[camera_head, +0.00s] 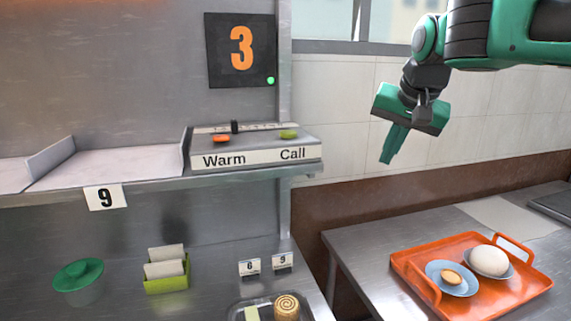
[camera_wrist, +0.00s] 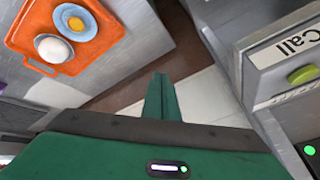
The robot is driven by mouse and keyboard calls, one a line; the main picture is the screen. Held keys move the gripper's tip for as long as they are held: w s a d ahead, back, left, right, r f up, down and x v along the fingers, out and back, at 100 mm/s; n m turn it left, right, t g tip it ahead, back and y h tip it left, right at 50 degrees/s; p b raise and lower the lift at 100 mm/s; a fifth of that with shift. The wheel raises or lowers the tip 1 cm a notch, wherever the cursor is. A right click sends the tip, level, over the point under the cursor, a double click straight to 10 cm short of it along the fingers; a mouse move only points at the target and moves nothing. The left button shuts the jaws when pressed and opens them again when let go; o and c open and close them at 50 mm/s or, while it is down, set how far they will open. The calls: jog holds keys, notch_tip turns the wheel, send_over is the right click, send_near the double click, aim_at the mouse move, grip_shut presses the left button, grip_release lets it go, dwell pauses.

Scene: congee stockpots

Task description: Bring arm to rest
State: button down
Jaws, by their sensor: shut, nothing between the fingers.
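My gripper (camera_head: 390,158) is green and hangs in the air at the upper right of the head view, pointing down. Its fingers are shut together with nothing between them. In the wrist view the shut fingers (camera_wrist: 160,97) point toward the floor, between the table side and the shelf side. My gripper is apart from the shelf and the table and touches nothing.
An orange tray (camera_head: 470,240) with a bun (camera_head: 490,261) and a small blue dish (camera_head: 440,266) sits on the metal table (camera_head: 350,247) at right. A box marked Warm and Call (camera_head: 255,159) sits on the shelf at left. The air around my gripper is clear.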

jog(key=s+d+f+m+g+h, duration=0.1)
jog(key=s+d+f+g, duration=0.1)
jog(key=s+d+f, duration=0.8)
jog(key=s+d+f+g, duration=0.3)
jog(key=s+d+f, duration=0.5)
jog(key=s, duration=0.4)
jog(key=s+f+g, duration=0.1)
jog(key=s+f, duration=0.5)
jog(key=s, duration=0.3)
jog(key=shift+s+d+y, duration=0.15)
jog(key=shift+s+y, duration=0.1)
jog(key=shift+y, duration=0.15)
